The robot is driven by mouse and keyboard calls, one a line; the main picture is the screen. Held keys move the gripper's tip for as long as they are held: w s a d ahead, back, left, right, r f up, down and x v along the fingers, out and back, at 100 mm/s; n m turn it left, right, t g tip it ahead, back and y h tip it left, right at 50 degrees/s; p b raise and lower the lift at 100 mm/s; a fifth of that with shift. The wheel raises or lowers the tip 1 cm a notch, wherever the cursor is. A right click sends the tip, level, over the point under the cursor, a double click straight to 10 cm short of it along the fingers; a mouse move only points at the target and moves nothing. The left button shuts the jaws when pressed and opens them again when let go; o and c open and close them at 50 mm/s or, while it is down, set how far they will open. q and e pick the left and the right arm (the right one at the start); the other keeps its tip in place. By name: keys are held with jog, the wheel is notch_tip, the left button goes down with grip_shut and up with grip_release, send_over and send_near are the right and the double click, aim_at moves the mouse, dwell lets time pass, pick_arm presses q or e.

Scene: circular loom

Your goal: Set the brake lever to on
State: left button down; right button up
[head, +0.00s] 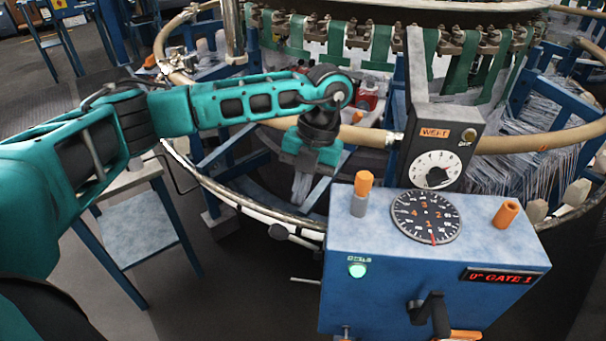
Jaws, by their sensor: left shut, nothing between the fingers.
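No part in the head view carries a label that I can read as brake, so I cannot tell for certain which one is the brake lever. A black lever (432,310) is on the front face of the blue control box (385,280). An upright grey post with an orange cap (364,182) stands at the box top's back left. A tilted orange knob (507,213) is at the top's right. My left gripper (301,188) is shut and empty, pointing down left of the box and apart from it. My right gripper is out of view.
A numbered dial (426,216) is on the box top, with a WEFT panel (437,150) behind it. A red display (504,276) reads "0° GATE 1", and a green light (357,270) glows. The loom's hoop and green straps (333,45) fill the back. A small table (140,230) stands left.

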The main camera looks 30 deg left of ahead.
aim_at(283, 231)
pick_arm(q)
jog(key=x, duration=0.2)
jog(key=a+x, duration=0.1)
jog(key=x, duration=0.4)
jog(key=shift+w+a+f, duration=0.2)
jog(key=shift+w, duration=0.1)
jog(key=shift+a+f, duration=0.25)
jog(key=shift+f, duration=0.2)
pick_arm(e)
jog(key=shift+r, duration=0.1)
pick_arm(q)
jog(key=shift+f, duration=0.1)
